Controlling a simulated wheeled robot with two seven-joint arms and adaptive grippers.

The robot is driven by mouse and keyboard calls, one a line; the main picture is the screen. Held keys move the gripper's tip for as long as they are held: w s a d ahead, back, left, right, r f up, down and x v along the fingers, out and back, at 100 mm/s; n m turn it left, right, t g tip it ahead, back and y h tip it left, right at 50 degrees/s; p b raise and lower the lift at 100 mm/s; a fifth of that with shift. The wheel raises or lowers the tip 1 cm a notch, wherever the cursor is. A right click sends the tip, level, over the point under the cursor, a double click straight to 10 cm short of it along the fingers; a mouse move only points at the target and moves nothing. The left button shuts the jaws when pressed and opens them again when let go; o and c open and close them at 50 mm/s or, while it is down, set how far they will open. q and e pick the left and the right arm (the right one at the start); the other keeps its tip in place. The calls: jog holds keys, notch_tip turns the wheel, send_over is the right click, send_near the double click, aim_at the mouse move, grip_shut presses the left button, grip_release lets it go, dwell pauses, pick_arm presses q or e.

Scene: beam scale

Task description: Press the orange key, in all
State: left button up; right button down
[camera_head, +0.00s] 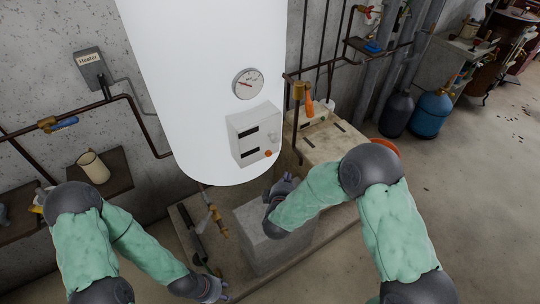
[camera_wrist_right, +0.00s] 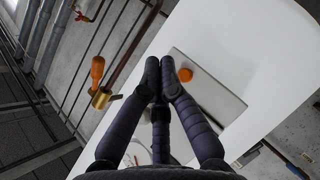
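The orange key (camera_head: 268,153) is a small round button at the lower right of the white control panel (camera_head: 246,147) on the boiler. In the right wrist view the orange key (camera_wrist_right: 185,75) shows just right of the fingertips, beyond them. My right gripper (camera_head: 287,184) is below the panel in the head view. In the wrist view its dark fingers (camera_wrist_right: 161,92) come together at the tips with nothing between them, and I see no contact with the key. My left gripper (camera_head: 212,289) is low, near the bottom edge; its fingers are too small to read.
The white boiler (camera_head: 205,70) fills the middle, with a round gauge (camera_head: 248,83) above the panel. A brass valve with an orange handle (camera_head: 309,106) is right of the panel. A grey block (camera_head: 262,245) stands below. Pipes run along the wall.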

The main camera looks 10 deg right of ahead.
aim_at(269, 154)
jog(key=w+a, duration=0.3)
jog(key=w, duration=0.4)
jog(key=shift+w+b, duration=0.4)
jog(key=shift+b, duration=0.05)
dwell(1.2)
jog(key=shift+w+a, duration=0.1)
jog(key=shift+w, duration=0.3)
jog(key=shift+w+a+p, duration=0.15)
jog(key=shift+w+p, duration=0.15)
jog(key=shift+w, duration=0.15)
dwell(0.7)
jog(key=shift+s, duration=0.1)
jog(key=shift+s+d+p, duration=0.3)
jog(key=shift+s+p, duration=0.05)
jog(key=shift+s, duration=0.45)
jog(key=shift+s, duration=0.1)
